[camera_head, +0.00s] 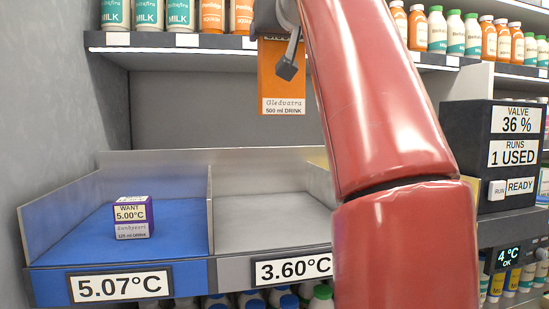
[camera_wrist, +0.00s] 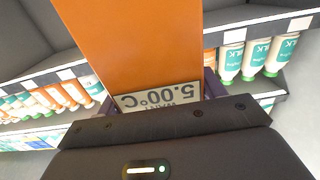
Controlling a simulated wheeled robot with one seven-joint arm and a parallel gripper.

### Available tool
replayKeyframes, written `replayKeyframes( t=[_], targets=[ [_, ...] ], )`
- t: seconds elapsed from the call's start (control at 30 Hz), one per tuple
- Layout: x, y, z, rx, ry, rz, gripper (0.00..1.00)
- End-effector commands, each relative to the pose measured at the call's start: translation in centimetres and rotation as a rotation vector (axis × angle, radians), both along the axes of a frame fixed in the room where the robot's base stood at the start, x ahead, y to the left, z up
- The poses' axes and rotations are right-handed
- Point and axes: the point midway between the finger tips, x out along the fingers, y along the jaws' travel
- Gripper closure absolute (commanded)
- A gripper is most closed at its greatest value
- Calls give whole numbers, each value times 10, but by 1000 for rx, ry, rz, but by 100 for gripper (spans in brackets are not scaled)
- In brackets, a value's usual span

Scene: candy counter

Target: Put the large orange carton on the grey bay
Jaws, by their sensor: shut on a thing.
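The large orange carton (camera_head: 283,80) reads "Gledvatra 500 ml DRINK" and hangs upright in the air in the head view. My gripper (camera_head: 288,62) is shut on it; the red arm hides part of this area. In the wrist view the carton (camera_wrist: 135,45) fills the middle, with a "WANT 5.00°C" label near my gripper (camera_wrist: 160,108). The grey bay (camera_head: 265,220) is the right-hand compartment, labelled 3.60°C, and its visible floor is bare. The carton is above and behind it in the picture, apart from its floor. My arm hides the bay's right part.
The blue bay (camera_head: 75,240), labelled 5.07°C, holds a small purple carton (camera_head: 130,217) marked "WANT 5.00°C". A metal divider (camera_head: 210,210) separates the bays. A shelf of bottles (camera_head: 180,52) runs above. A black valve box (camera_head: 495,155), reading 36 %, stands at the right.

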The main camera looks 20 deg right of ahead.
Motion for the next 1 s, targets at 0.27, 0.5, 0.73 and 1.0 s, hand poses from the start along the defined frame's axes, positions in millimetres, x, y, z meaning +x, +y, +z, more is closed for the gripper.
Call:
replayKeyframes(
  t=[0.27, 0.5, 0.73, 1.0],
  targets=[
    [-3, 1, -25, 1, -2, -1, 100],
    [-2, 1, -61, 0, 0, -1, 100],
    [-2, 1, -104, 0, -2, -1, 100],
    [-2, 0, -150, -1, -4, -1, 100]
  ],
)
